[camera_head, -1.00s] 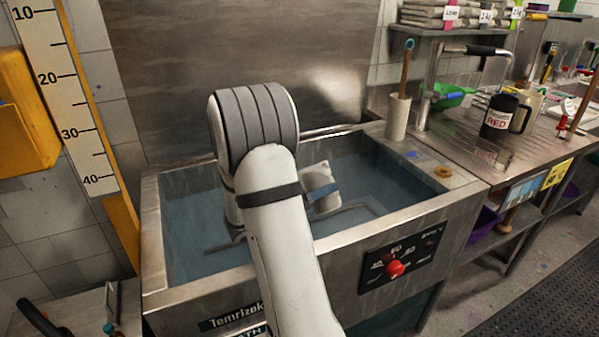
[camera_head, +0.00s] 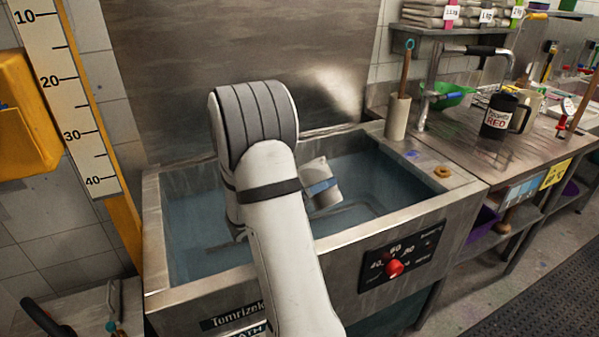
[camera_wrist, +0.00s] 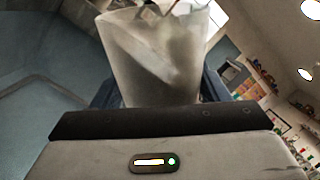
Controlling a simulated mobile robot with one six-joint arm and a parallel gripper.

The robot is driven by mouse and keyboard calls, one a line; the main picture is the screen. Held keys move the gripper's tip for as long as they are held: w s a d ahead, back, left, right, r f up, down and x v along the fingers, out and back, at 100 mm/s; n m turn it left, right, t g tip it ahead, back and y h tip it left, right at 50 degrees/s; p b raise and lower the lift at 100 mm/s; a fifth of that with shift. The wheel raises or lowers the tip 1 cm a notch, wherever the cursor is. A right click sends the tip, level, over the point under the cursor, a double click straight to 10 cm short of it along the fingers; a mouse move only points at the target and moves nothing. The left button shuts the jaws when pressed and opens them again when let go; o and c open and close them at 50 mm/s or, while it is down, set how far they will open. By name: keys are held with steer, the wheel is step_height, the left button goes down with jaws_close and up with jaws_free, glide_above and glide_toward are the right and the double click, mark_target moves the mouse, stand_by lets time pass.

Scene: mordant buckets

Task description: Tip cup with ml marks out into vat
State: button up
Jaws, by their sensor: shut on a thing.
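The vat (camera_head: 395,225) is a steel basin with blue-grey liquid, in the middle of the head view. The cup (camera_wrist: 150,45) is a translucent, cloudy beaker in the wrist view. No ml marks can be read on it, and I cannot tell what is inside. My gripper (camera_wrist: 158,88) is shut on the cup, with bluish fingers at its sides. In the head view my arm reaches over the vat and hides most of the gripper area. A pale piece with a blue band (camera_head: 322,186) shows over the liquid; I cannot tell whether it is the cup or my wrist.
A red knob (camera_head: 395,268) sits on the vat's front panel. A holder with a wooden-handled tool (camera_head: 397,115) stands at the back right corner. A dark mug marked RED (camera_head: 498,115) stands on the right counter. A yellow bin (camera_head: 25,120) hangs at left.

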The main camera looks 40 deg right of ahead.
mark_target(325, 164)
steer(key=shift+s+r+n+t+h+p, duration=0.15)
steer(key=shift+r+n+p, duration=0.25)
steer(key=shift+n, duration=0.25)
steer(key=shift+w+r+n+t+h+p, duration=0.15)
steer(key=shift+r+n+p, duration=0.2)
steer(key=shift+n, duration=0.3)
stand_by(0.7)
steer(key=shift+r+n+t+p, duration=0.25)
steer(key=shift+r+n+p, duration=0.2)
steer(key=shift+n, duration=0.4)
steer(key=shift+r+n+t+p, duration=0.25)
steer(key=shift+r+n+p, duration=0.2)
steer(key=shift+n, duration=0.4)
stand_by(1.9)
steer(key=shift+w+r+n+t+p, duration=0.45)
steer(key=shift+w+n, duration=0.3)
steer(key=shift+n, duration=0.35)
stand_by(1.0)
steer(key=shift+r+p, duration=0.2)
steer(key=shift+p, duration=0.3)
